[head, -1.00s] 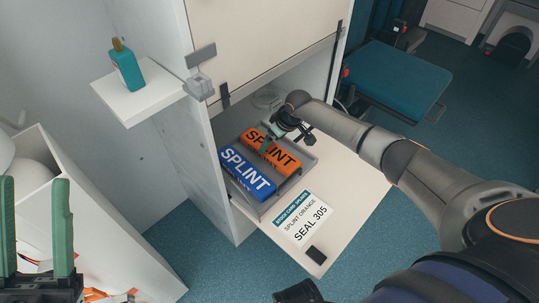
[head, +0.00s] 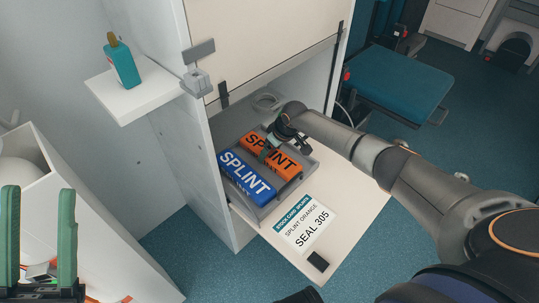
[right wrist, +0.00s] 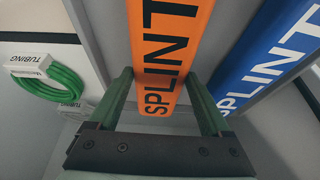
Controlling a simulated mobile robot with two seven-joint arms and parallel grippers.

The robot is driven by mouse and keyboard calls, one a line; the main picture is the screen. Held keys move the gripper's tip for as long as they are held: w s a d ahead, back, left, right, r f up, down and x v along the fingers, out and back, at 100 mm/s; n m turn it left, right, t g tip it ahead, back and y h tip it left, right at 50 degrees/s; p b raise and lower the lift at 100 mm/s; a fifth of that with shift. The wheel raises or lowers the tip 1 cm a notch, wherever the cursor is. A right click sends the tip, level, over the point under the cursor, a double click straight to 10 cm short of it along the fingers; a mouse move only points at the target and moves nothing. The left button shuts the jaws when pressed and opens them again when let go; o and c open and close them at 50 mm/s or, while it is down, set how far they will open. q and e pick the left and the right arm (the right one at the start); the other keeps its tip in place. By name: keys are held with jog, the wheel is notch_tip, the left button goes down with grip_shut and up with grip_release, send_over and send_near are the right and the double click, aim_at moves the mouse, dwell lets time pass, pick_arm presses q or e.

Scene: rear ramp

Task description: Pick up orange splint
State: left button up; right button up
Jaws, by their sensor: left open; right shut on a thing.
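The orange splint (head: 278,165) lies in a grey tray (head: 306,168) on the open flap of a cabinet, next to the blue splint (head: 246,176). In the right wrist view, the green fingers stand on both sides of the orange splint (right wrist: 170,50), with the blue splint (right wrist: 265,50) beside the right finger. My left gripper (head: 38,192) is open and empty at the lower left, far from the tray.
A card reading SPLINT ORANGE, SEAL 305 (head: 306,226) lies on the flap (head: 350,205) near a small black block (head: 318,261). The cabinet side wall (head: 218,170) rises left of the tray. A teal bottle (head: 121,64) stands on a shelf. Green tubing (right wrist: 50,90) shows in the right wrist view.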

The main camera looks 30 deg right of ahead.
jog(key=c, duration=0.5)
jog(key=shift+r, duration=0.1)
